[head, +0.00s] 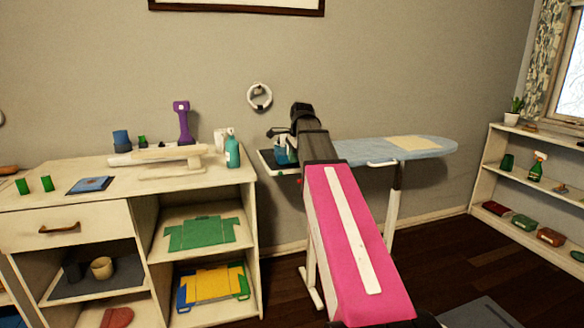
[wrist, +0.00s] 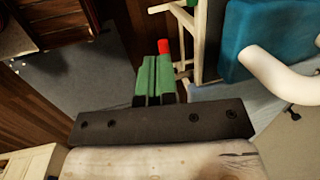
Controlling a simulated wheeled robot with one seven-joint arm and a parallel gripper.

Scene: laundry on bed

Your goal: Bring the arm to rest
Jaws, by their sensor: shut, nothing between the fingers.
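My arm reaches forward over the left end of the ironing board (head: 432,146), with a pink link nearest the head camera. My gripper (wrist: 153,60) shows green fingers side by side, shut and empty. In the head view the gripper is mostly hidden at the arm's dark far end. A small red piece (wrist: 163,46) shows at the fingertips in the wrist view; I cannot tell what it belongs to. A teal object (wrist: 270,35) with a white curved bar (wrist: 275,72) lies to the right of the fingers, apart from them.
A white cabinet (head: 95,217) stands at the left, with a teal bottle (head: 232,151) and a purple item (head: 182,122) on top. A folded beige cloth (head: 416,142) lies on the board. A shelf (head: 495,155) is at the right. Dark floor lies open between board and shelf.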

